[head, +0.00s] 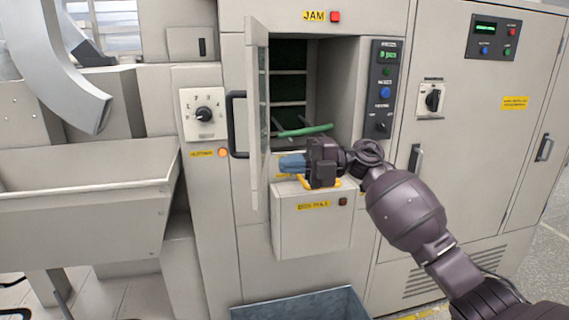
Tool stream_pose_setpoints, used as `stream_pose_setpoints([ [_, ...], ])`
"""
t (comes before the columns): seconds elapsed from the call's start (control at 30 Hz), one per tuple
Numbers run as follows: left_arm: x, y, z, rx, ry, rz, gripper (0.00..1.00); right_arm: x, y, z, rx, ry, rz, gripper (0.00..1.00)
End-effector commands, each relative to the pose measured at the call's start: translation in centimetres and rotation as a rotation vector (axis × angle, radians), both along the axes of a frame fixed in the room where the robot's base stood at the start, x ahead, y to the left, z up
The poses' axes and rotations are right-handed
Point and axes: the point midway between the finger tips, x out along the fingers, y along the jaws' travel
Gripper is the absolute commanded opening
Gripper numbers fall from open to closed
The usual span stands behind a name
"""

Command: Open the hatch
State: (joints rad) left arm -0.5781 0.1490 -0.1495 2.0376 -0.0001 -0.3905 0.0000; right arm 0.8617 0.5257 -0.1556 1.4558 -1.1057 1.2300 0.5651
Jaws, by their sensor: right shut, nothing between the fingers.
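The hatch (257,120) is a tall beige door, seen nearly edge-on, and it stands swung out to the left of its opening. A black bar handle (237,123) shows just left of it, seemingly on its outer face. The opening (290,88) behind is uncovered and shows dark shelves and a green bar (305,131) low inside. My right gripper (290,164) is in front of the lower opening, just right of the hatch, its bluish fingers shut and pointing left. Nothing shows between them. I cannot tell whether the fingertips touch the hatch. My left gripper is not in view.
A beige box (312,232) with a yellow label juts out below my right gripper. A blue-grey bin (300,308) stands on the floor below. A large trough (80,205) is at left. A control panel (382,90) and cabinet doors (460,150) are at right.

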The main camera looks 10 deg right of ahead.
Motion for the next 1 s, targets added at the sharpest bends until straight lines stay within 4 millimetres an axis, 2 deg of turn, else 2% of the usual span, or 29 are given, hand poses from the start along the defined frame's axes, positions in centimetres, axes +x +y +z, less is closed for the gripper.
stream_pose_setpoints([
  [0.1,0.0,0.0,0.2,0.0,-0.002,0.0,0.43,-0.2,-1.2,0.1,-0.002,-0.002,-0.001,0.0],
  [0.4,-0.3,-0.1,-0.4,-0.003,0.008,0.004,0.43,-1.5,-7.1,-0.1,-0.003,0.0,-0.002,0.0],
  [0.53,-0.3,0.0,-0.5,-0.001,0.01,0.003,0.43,-1.9,-8.9,-0.1,-0.003,0.0,-0.001,0.0],
  [0.73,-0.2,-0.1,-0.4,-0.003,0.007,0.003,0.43,-2.3,-10.3,0.0,-0.001,0.0,0.0,0.0],
  [0.9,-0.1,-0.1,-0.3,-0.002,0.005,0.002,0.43,-2.4,-10.6,0.0,0.0,-0.009,0.001,0.0],
  [1.0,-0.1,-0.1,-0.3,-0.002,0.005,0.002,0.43,-1.7,-10.6,0.4,0.023,-0.038,-0.04,0.0],
])
